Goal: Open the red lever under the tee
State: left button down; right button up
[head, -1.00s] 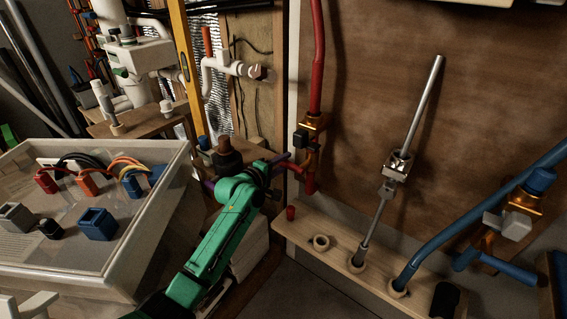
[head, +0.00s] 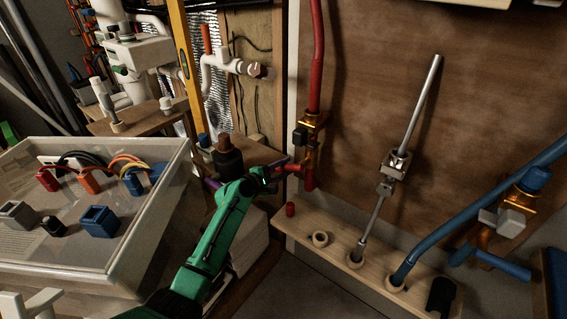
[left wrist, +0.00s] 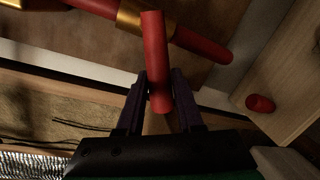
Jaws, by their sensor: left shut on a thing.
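The red lever (head: 293,169) is a short round bar at the red pipe's side, below the brass tee (head: 313,122). My left gripper (head: 277,168) comes in from the left and is shut on the lever. In the left wrist view, the two dark purple fingers of the left gripper (left wrist: 160,92) lie on either side of the red lever (left wrist: 155,50), and its free end shows between them. The red pipe with a brass fitting (left wrist: 133,14) passes behind it. In the head view, the gripper partly hides the lever. My right gripper is not in view.
A wooden ledge (head: 335,256) with round holes, a small red plug (head: 290,209) and a metal pipe (head: 415,110) stands right of the gripper. A blue pipe (head: 450,225) with a valve is further right. An electrical box (head: 95,255) stands left of my arm.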

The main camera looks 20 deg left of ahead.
pick_arm(q)
jog(key=n, duration=0.1)
jog(key=d+f+n, duration=0.1)
jog(key=shift+s+f+n+h, duration=0.2)
jog(key=shift+n+h, duration=0.1)
jog(key=shift+h, duration=0.1)
jog(key=shift+s+d+f+n+t+h+p, duration=0.25)
jog(key=shift+d+n, duration=0.45)
jog(key=shift+n, duration=0.75)
jog(key=shift+s+d+f+n+h+p, duration=0.35)
jog(key=shift+d+n, duration=0.3)
jog(key=shift+n, duration=0.85)
jog(key=shift+s+d+f+n+t+h+p, duration=0.3)
jog(key=shift+d+n, duration=0.4)
jog(key=shift+n, duration=0.75)
jog(key=shift+f, duration=0.1)
jog(key=c, duration=0.5)
grip_release()
jog(key=shift+c, duration=0.2)
